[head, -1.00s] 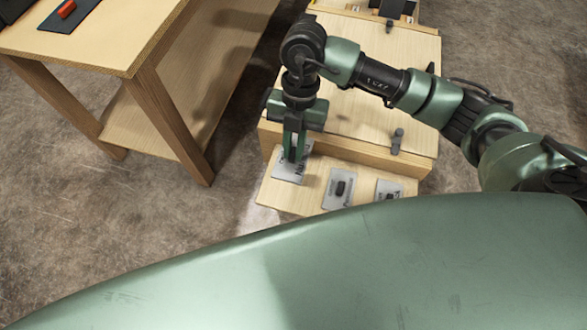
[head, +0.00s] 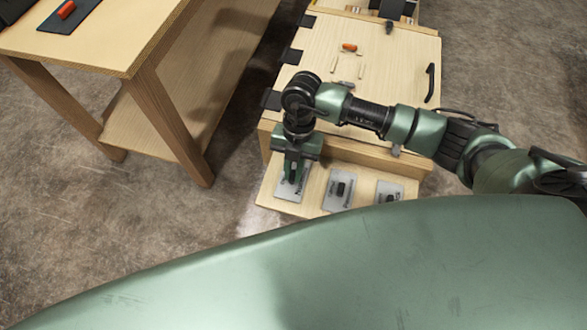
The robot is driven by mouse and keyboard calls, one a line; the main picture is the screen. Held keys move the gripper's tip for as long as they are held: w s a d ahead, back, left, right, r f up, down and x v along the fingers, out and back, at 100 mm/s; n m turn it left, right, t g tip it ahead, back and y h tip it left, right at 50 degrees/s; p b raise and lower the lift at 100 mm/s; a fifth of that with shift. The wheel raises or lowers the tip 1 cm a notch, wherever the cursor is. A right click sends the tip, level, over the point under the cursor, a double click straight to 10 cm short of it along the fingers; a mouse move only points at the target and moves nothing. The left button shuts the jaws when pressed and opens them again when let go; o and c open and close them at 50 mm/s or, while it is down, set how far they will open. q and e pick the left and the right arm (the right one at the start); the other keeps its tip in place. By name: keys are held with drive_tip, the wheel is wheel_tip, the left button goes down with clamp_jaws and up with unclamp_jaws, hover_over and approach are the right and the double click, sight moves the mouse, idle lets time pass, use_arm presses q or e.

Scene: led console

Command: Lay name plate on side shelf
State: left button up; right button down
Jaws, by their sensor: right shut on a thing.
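My left gripper is not in view.
The wooden cabinet (head: 390,85) behind the shelf has black hinges on its left, a black handle (head: 431,82) and an orange piece (head: 349,47). A wooden table (head: 110,40) with a dark mat stands at left. Concrete floor lies between them.

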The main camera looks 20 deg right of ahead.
drive_tip(key=shift+f, duration=0.15)
drive_tip(key=c, duration=1.4)
unclamp_jaws()
drive_tip(key=p+v, duration=0.8)
drive_tip(key=v, duration=0.4)
drive_tip(key=shift+p, duration=0.4)
